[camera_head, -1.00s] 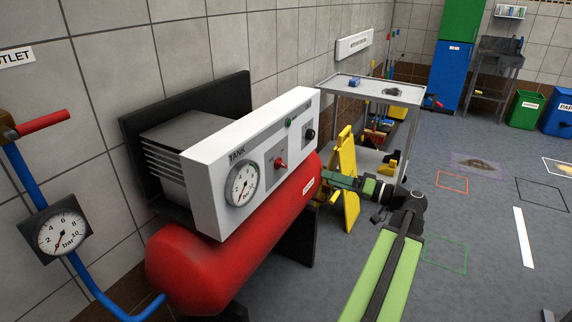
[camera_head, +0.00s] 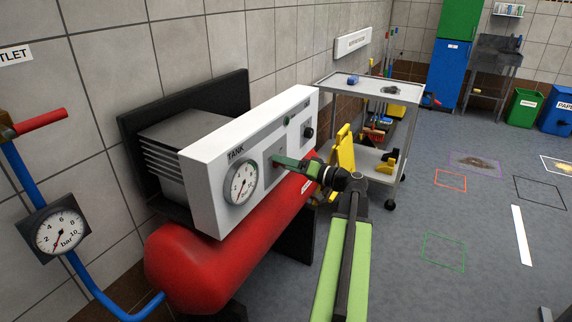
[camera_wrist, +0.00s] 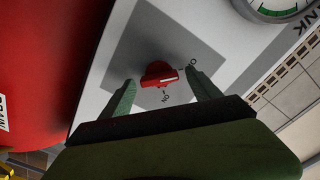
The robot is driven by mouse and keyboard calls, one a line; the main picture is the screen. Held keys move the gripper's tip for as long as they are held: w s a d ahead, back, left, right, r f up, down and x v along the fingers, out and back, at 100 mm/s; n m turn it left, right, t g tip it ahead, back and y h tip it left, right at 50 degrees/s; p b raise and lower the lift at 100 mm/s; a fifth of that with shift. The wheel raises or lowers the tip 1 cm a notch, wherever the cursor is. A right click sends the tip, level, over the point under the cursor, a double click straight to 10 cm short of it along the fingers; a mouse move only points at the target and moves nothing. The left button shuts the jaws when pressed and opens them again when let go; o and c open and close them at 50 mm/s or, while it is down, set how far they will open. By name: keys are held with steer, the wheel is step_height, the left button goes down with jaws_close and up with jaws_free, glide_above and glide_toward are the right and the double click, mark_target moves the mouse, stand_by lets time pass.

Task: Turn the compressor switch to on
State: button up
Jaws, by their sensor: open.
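The compressor's white panel (camera_head: 222,158) sits above the red tank (camera_head: 195,262). The red switch (camera_wrist: 158,75) is on a grey plate in the wrist view, with a white mark on its side and small labels beside it. One label reads like "ON"; the other is hard to read. My gripper (camera_wrist: 160,92) is open, with one green finger on each side of the switch, and no clear contact shows. In the head view my gripper (camera_head: 279,163) is at the panel and hides the switch.
A round tank gauge (camera_head: 241,184) is left of the switch on the panel. A green button and a black knob (camera_head: 308,132) are to its right. A grey cart (camera_head: 372,88) and a yellow stand are behind my arm. The floor on the right is mostly open.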

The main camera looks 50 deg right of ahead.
steer(key=c, duration=1.4)
steer(key=shift+o, duration=0.2)
steer(key=shift+m, duration=0.3)
steer(key=m, duration=1.7)
steer(key=shift+f+b, duration=0.3)
steer(key=shift+b, duration=0.05)
steer(key=shift+m, duration=0.3)
